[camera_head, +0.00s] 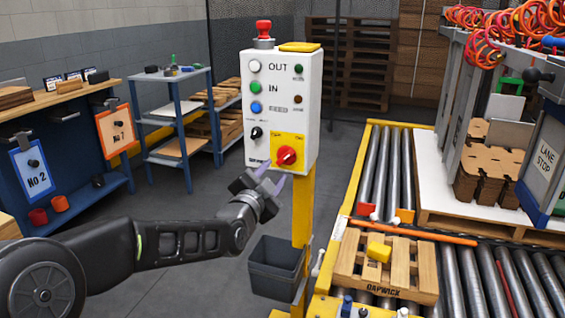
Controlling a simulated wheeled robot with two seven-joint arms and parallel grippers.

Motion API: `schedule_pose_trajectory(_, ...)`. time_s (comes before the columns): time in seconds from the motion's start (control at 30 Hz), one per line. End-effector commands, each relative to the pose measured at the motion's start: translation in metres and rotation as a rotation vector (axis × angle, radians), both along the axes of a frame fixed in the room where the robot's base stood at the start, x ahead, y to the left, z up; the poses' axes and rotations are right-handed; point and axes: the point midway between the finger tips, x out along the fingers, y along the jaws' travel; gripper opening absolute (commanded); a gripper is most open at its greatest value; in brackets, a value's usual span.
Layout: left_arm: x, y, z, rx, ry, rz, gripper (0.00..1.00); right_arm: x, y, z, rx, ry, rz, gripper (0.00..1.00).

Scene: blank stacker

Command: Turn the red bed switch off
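The red rotary switch (287,156) sits on a yellow plate (290,140) at the lower right of the white control box (283,100). Small lettering on the plate is too small to read, and I cannot tell the switch's exact setting. My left gripper (274,173) is just below and left of the switch, pointing up towards it. Its two purple fingers are spread apart with nothing visible between them. It looks close to the box, but I cannot tell whether it touches. My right gripper is out of view.
A red mushroom button (264,30) tops the box. White, green and blue buttons and a black knob (256,133) line its left side. A yellow post (303,215) carries the box above a dark bin (276,268). Roller conveyors and a wooden pallet (388,266) lie right.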

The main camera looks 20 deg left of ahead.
Motion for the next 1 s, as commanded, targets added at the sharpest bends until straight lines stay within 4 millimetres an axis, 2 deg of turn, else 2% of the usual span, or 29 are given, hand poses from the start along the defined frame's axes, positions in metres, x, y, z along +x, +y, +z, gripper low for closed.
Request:
schedule_pose_trajectory(0.17, 0.017, 0.0, -0.001, 0.0, 0.001, 0.0, 0.36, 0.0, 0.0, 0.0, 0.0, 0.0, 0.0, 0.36)
schedule_pose_trajectory(0.4, 0.054, 0.001, -0.001, -0.002, 0.002, 0.001, 0.36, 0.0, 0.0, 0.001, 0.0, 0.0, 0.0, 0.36)
schedule_pose_trajectory(0.53, 0.069, 0.002, -0.001, -0.001, 0.001, 0.0, 0.36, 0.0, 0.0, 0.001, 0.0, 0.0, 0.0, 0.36)
schedule_pose_trajectory(0.67, 0.076, 0.002, -0.001, -0.002, 0.001, 0.0, 0.36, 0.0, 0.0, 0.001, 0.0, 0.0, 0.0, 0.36)
schedule_pose_trajectory(0.9, 0.076, 0.002, 0.0, -0.002, 0.001, -0.001, 0.36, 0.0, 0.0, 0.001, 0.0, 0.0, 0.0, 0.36)
schedule_pose_trajectory(1.0, 0.076, 0.002, 0.0, -0.002, 0.001, -0.001, 0.28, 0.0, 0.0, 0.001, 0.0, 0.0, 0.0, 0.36)
